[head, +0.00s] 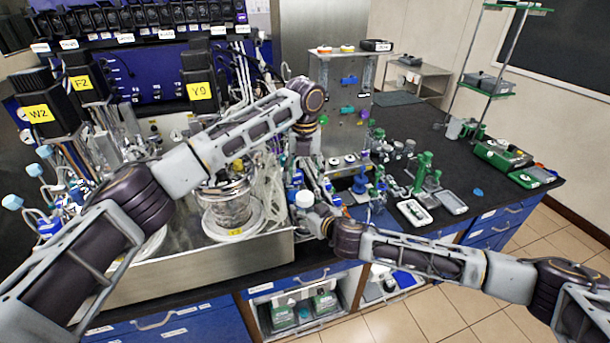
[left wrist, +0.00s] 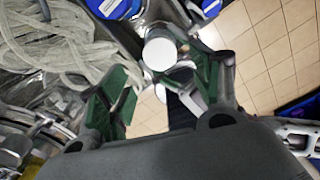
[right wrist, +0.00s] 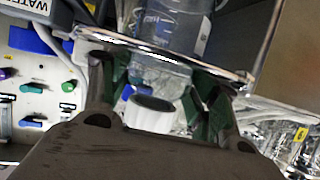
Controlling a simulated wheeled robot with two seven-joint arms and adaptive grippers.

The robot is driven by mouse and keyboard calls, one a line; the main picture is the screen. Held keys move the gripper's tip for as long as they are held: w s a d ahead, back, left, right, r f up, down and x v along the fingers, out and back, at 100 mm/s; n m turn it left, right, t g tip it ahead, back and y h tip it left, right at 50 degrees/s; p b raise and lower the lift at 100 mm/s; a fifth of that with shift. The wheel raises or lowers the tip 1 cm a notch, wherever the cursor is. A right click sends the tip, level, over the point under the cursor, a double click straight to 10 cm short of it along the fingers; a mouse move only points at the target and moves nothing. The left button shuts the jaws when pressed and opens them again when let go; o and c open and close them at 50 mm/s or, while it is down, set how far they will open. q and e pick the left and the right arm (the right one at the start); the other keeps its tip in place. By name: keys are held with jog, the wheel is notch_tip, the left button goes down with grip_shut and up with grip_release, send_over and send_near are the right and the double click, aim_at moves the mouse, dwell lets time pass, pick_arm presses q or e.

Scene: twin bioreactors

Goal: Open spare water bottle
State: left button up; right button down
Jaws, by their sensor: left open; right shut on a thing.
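The spare water bottle shows mainly as a round white cap (head: 304,198) near the front edge of the bench; its body is mostly hidden. My right gripper (head: 315,222) is shut on it from the right. In the left wrist view the cap (left wrist: 160,53) is a plain white disc, facing the camera. My left gripper (left wrist: 160,85) is open, with its fingers apart near the cap; I cannot tell whether they touch it. In the right wrist view a white ring-like part (right wrist: 150,113) with a dark middle lies between the fingers of my right gripper (right wrist: 160,100).
A clear labelled bottle (right wrist: 175,30) stands behind in the right wrist view. A steel vessel (head: 228,205) and coiled tubing are left of the grippers. A panel with coloured knobs (head: 340,100) stands behind. Green holders (head: 422,170) and trays are on the bench to the right.

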aim_at(305, 196)
pick_arm(q)
jog(key=shift+f, duration=0.15)
jog(key=shift+f, duration=3.85)
jog(key=c, duration=1.1)
jog(key=shift+o, duration=0.2)
jog(key=shift+n, duration=0.3)
jog(key=shift+n, duration=1.5)
